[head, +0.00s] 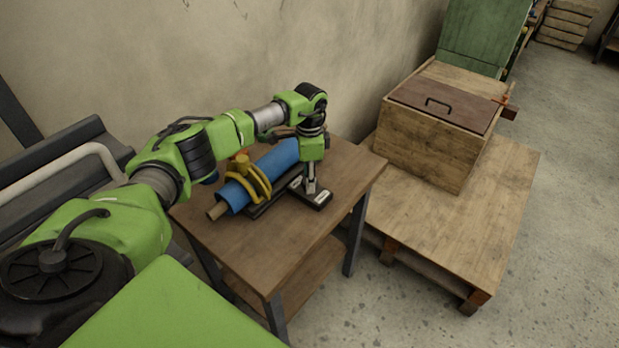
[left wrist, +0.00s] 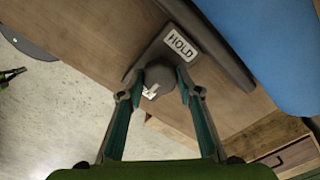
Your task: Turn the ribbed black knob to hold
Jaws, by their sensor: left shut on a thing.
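The dark knob (left wrist: 158,79) sits on a black plate (left wrist: 151,56) in the left wrist view. A white label reading HOLD (left wrist: 181,44) lies on the plate just above the knob. A second pale patch with dark marks shows at the knob's lower edge, mostly hidden, and I cannot read it. I cannot make out the knob's ribs or a pointer. My left gripper (left wrist: 160,84) is shut on the knob, one finger on each side. In the head view my left gripper (head: 311,187) points down at the plate (head: 319,201), and the knob is hard to make out.
A blue roll (head: 278,161) with a wooden core and a yellow clamp (head: 262,183) lies beside the plate on a wooden table (head: 253,239). A wooden box (head: 425,142) with a dark lid stands on a low platform (head: 483,215) to the right. The table's front is clear.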

